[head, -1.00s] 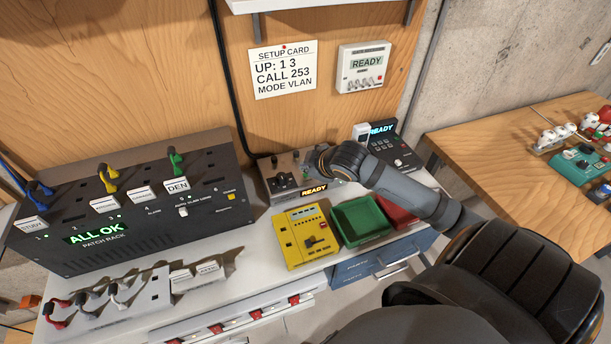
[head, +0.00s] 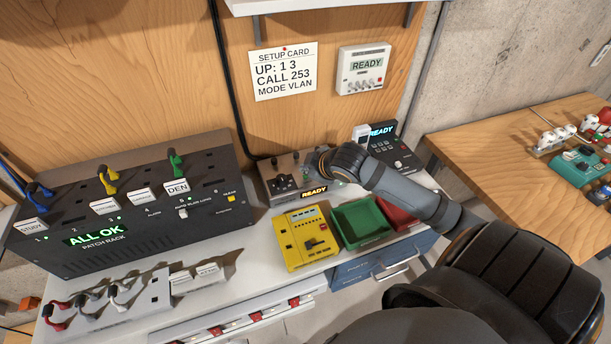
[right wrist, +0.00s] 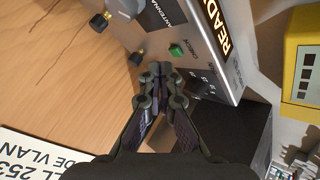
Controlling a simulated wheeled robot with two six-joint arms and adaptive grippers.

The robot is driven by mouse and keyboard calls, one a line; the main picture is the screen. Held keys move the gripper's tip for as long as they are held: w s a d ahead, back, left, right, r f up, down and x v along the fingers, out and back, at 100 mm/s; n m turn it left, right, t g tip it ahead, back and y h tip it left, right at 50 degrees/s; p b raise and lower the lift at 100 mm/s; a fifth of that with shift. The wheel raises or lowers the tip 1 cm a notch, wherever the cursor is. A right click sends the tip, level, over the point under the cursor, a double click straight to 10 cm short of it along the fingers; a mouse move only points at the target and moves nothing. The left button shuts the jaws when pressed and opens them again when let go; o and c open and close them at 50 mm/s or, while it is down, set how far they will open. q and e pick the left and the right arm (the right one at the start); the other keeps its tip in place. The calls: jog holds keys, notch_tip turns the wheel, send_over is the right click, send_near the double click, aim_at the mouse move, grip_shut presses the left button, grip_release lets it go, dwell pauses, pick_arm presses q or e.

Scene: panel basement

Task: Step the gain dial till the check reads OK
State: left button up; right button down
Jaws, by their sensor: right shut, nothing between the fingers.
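The grey metal antenna box (head: 268,180) stands at the back of the bench, with dark knobs on top and a lit sign (head: 314,191) reading READY. In the right wrist view the box (right wrist: 205,35) shows part of the word ANTENNA, a green button (right wrist: 176,50) labelled CHECK and a dark knob (right wrist: 99,22). I cannot tell which knob is the gain dial. My right gripper (right wrist: 157,70) is shut and empty, its tips close to the green button at the box's edge; contact cannot be told. In the head view my right wrist partly covers the box's right end. My left gripper is out of view.
A black patch rack (head: 140,262) reading ALL OK stands left. A yellow unit (head: 290,252), a green bin (head: 345,242) and a red bin (head: 400,221) sit in front. A dark READY device (head: 398,160) is behind my arm. A setup card (head: 283,95) hangs above.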

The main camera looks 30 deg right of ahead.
aim_at(307, 179)
jog(key=shift+f, duration=0.15)
jog(key=shift+f, duration=0.3)
jog(key=shift+f+b, duration=0.35)
jog(key=shift+b, duration=0.05)
dwell(0.5)
dwell(0.3)
jog(key=shift+r+p, duration=0.8)
jog(key=shift+p, duration=0.15)
jog(key=shift+r, duration=0.1)
notch_tip(307, 179, up, 5)
jog(key=p, duration=0.5)
